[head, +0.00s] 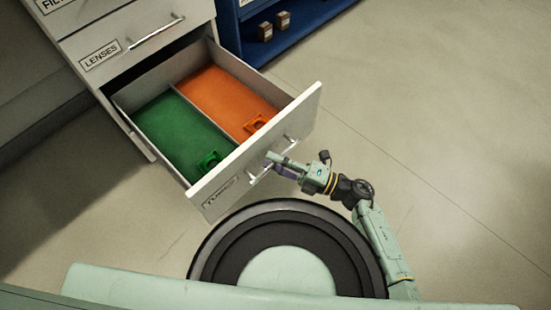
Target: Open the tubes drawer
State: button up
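The bottom drawer (262,150) of the white cabinet stands pulled far out. Its front label (221,191) is foreshortened and hard to read. The drawer has two compartments side by side, one with a green floor (178,128) and one with an orange floor (222,97). A small green part (209,160) and a small orange part (256,124) lie near the front. My gripper (273,160) is at the middle of the drawer's bar handle (291,145), its fingers close together around the bar and hiding that stretch of it.
Above is a shut drawer labelled LENSES (101,55) with its own bar handle (156,33). A blue shelf unit (299,36) with small brown boxes (265,32) stands behind. The floor on the right is clear. My round base is close to the drawer front.

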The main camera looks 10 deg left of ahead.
jog(key=shift+d, duration=0.1)
jog(key=v, duration=1.2)
